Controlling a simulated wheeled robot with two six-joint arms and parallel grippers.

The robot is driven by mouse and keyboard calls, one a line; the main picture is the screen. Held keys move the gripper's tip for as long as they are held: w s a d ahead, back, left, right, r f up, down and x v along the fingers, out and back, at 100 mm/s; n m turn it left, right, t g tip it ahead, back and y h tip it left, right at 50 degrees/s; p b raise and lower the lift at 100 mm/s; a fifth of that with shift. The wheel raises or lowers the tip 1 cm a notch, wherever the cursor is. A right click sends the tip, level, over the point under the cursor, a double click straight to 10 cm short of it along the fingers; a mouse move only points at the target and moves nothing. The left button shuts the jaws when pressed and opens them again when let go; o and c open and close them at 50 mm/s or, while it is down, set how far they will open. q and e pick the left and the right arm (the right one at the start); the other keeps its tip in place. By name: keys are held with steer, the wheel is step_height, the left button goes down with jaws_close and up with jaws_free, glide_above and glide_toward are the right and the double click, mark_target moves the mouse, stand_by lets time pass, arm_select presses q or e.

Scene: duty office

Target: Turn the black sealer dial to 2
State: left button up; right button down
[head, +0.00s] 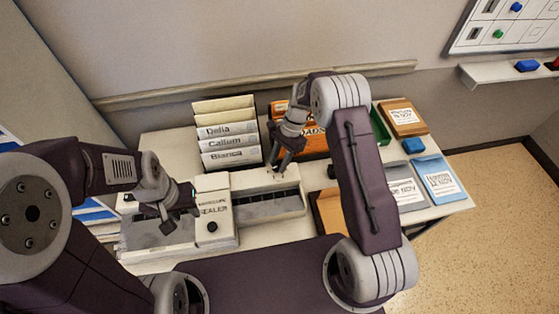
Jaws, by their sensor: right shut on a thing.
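The white sealer (213,186) stands on the table, with a block lettered SEALER and a long dark-slotted section to its right. A small round black dial (212,227) shows near the front of the block; its setting is too small to read. My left gripper (180,217) is left of the block, close to it, with its fingers apart and nothing seen between them. My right gripper (277,172) points down at the white top bar (252,180) of the section on the right. It is shut on a part there that its fingers hide.
A rack of name cards (226,132) stands behind the sealer. The wall closes off the back.

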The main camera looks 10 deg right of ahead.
steer(key=n, duration=0.2)
steer(key=n+g+h, duration=0.1)
steer(key=n, duration=0.2)
steer(key=shift+w+a+n+h, duration=0.2)
steer(key=shift+a+n+h, duration=0.05)
steer(key=shift+n+h, duration=0.05)
steer(key=n, duration=0.1)
steer(key=n+h, duration=0.1)
steer(key=n, duration=0.1)
steer(key=n+g+h, duration=0.1)
steer(key=n, duration=0.1)
steer(key=shift+a, duration=0.25)
steer(key=n+h, duration=0.1)
steer(key=n, duration=0.2)
steer(key=n+h, duration=0.1)
steer(key=n, duration=0.1)
steer(key=shift+a+r+n, duration=0.1)
steer(key=shift+a+n, duration=0.1)
steer(key=shift+n, duration=0.2)
steer(key=n+h, duration=0.1)
steer(key=n, duration=0.1)
steer(key=n+t+p, duration=0.1)
steer(key=n, duration=0.1)
steer(key=shift+s+a+n+t+h, duration=0.15)
steer(key=shift+n+t+h, duration=0.15)
steer(key=shift+n+h, duration=0.1)
steer(key=c, duration=1.1)
jaws_free()
steer(key=shift+o, duration=0.2)
